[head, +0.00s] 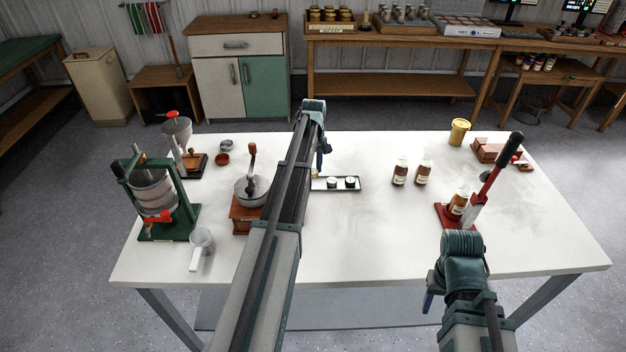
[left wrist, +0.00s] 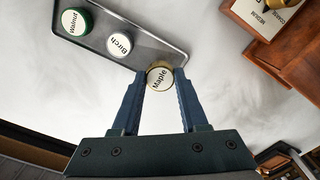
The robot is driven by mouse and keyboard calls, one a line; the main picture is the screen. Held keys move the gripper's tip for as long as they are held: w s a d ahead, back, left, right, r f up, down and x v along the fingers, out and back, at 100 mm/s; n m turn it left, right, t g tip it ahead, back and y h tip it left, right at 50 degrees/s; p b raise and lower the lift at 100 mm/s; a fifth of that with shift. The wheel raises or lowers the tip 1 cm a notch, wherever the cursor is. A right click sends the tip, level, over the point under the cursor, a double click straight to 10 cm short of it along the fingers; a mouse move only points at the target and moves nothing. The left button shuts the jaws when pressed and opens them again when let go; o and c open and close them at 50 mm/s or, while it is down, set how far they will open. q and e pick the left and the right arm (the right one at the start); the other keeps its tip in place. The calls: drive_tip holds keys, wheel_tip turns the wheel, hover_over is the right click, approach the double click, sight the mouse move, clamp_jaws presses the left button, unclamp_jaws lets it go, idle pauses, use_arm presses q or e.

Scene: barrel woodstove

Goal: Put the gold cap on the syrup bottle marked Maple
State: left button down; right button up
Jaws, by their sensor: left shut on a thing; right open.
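My left gripper (head: 321,168) is shut on the gold-rimmed cap (left wrist: 159,78), whose white top reads Maple in the left wrist view. The cap is at the edge of the small dark tray (left wrist: 150,44); I cannot tell how high above it. On the tray are a green-rimmed Walnut cap (left wrist: 77,21) and a white Birch cap (left wrist: 119,43). In the head view, two brown bottles (head: 400,174) (head: 423,174) stand right of the tray (head: 341,188). A third bottle (head: 457,204) stands in the red lever press. Their labels are too small to read. My right gripper (head: 430,300) is open, near the table's front edge.
The red press (head: 474,212) with its raised black-tipped lever stands at the right. A yellow tub (head: 459,132) and a reddish block (head: 492,150) are behind it. The table's front middle is clear.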

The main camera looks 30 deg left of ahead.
use_arm(q)
drive_tip(key=shift+r+p, duration=1.15)
drive_tip(key=shift+r, duration=0.25)
